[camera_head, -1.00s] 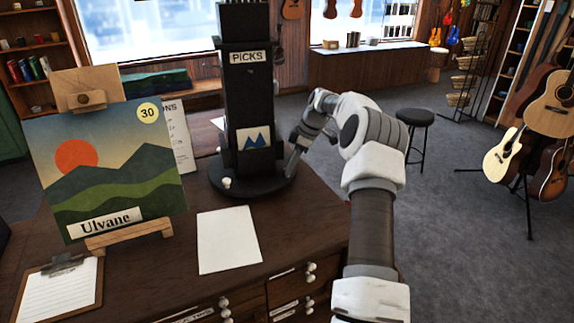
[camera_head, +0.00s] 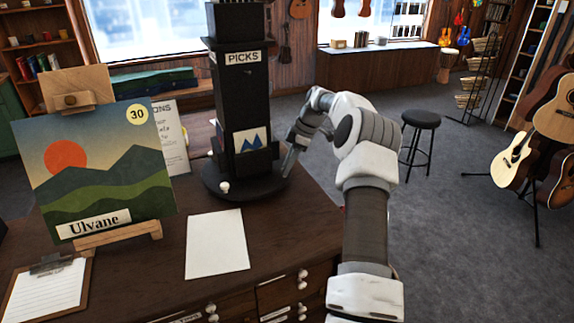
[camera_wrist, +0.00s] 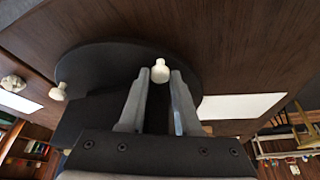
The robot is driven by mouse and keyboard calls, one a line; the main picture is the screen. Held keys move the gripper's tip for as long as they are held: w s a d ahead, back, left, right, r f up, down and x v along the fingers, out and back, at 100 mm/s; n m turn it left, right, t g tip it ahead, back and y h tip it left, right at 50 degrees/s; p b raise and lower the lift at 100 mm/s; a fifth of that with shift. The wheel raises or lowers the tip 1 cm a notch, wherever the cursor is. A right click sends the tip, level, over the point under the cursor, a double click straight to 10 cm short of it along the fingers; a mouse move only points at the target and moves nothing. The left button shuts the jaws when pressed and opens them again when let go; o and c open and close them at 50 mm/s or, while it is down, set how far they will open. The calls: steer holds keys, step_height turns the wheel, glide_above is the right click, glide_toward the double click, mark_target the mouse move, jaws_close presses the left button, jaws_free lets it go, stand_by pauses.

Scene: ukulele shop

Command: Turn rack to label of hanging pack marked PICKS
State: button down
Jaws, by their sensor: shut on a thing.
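The rack is a tall black tower (camera_head: 240,108) on a round black base (camera_head: 215,182), standing on the wooden counter. A white label reading PICKS (camera_head: 243,57) faces me high on the tower. A card with a blue mountain shape (camera_head: 250,138) is low on the same side. A white knob (camera_head: 224,187) sits on the base's front edge. My gripper (camera_head: 287,172) is low at the base's right side. In the wrist view its fingers (camera_wrist: 162,75) are closed around another white knob (camera_wrist: 160,70) at the base's rim. The rack's far sides are hidden.
A landscape painting (camera_head: 95,175) on an easel stands left of the rack. A blank white sheet (camera_head: 217,244) and a clipboard (camera_head: 48,292) lie in front. A stool (camera_head: 421,119) and guitars (camera_head: 513,160) stand on the floor to the right.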

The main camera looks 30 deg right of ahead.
steer(key=c, duration=0.6)
jaws_free()
steer(key=p+v, duration=0.2)
steer(key=v, duration=1.5)
steer(key=shift+r, duration=0.25)
steer(key=shift+s, duration=0.1)
